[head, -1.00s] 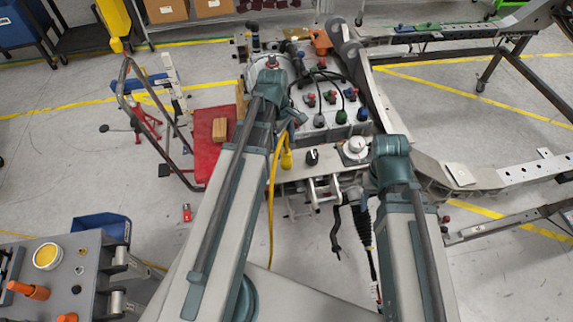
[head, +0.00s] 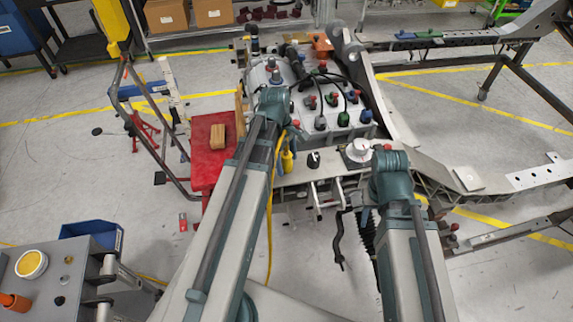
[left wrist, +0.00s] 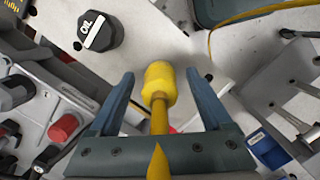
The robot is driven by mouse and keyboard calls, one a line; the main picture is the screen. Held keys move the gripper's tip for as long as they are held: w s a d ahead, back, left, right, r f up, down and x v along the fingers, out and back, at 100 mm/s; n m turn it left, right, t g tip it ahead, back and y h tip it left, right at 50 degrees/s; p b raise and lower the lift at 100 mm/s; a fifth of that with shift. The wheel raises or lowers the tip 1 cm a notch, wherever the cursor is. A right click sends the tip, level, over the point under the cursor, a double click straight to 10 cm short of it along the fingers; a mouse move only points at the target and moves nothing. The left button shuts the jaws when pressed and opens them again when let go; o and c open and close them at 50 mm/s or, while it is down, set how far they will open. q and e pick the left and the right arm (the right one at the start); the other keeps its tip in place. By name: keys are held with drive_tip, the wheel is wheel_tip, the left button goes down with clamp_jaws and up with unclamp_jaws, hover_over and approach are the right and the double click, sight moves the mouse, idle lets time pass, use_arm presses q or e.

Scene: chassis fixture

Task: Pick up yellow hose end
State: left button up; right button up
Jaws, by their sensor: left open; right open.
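The yellow hose end (head: 288,161) is at the near left side of the chassis engine block, with its yellow hose hanging down. In the left wrist view the yellow hose end (left wrist: 160,84) lies between the two spread fingers of my left gripper (left wrist: 160,77), with a visible gap on each side. In the head view my left gripper (head: 296,134) is just above the hose end, partly hidden by its own arm. My right gripper (head: 366,216) is mostly hidden by its arm, low at the chassis front.
A black oil cap (left wrist: 99,31) is close to the left gripper; a white cap (head: 359,150) is on the chassis front. The engine block (head: 335,103) has several coloured caps and black hoses. A red cart (head: 205,166) stands left of it. A grey bench (head: 60,282) is at lower left.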

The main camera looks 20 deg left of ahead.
use_arm(q)
clamp_jaws()
idle(0.3)
drive_tip(key=shift+r, duration=0.2)
use_arm(e)
drive_tip(key=shift+r, duration=0.2)
